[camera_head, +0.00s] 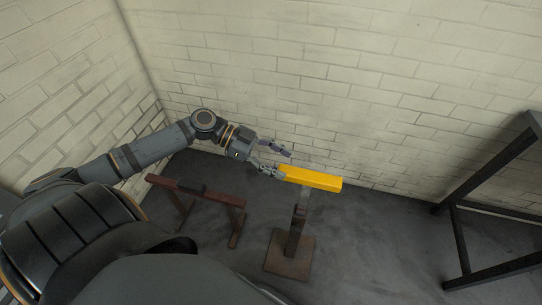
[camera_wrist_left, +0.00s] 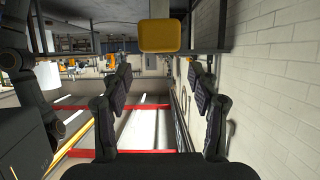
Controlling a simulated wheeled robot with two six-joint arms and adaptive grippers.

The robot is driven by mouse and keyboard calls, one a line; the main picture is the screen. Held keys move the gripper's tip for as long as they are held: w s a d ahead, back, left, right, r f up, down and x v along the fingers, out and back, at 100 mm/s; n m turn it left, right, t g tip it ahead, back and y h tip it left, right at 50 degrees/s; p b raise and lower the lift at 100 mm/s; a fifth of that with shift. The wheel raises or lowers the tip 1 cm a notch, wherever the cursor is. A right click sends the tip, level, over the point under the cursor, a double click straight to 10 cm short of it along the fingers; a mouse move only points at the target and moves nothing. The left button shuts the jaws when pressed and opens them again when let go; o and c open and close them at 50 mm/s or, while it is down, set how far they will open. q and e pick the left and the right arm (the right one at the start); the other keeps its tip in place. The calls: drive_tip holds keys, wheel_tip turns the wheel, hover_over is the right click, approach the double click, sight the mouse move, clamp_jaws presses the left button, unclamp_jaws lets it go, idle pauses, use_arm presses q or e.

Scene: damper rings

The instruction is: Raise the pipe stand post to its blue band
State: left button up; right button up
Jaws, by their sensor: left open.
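The pipe stand has a yellow top bar (camera_head: 312,178), a short grey post (camera_head: 304,198) below it, a rust-brown sleeve (camera_head: 295,233) and a flat square base (camera_head: 289,257) on the floor. I make out no blue band on the post. My left gripper (camera_head: 280,161) is open at the left end of the yellow bar, its fingers pointing right. In the left wrist view the bar's yellow end (camera_wrist_left: 159,36) shows ahead, between and above the open fingertips (camera_wrist_left: 160,76). I cannot tell if they touch it. My right gripper is out of view.
A low dark red trestle (camera_head: 215,197) stands on the floor left of the stand. A black metal frame (camera_head: 455,225) stands at the right. A pale brick wall (camera_head: 370,80) rises behind. Floor between stand and black frame is clear.

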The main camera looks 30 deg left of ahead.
use_arm(q)
drive_tip(key=shift+v, duration=1.35)
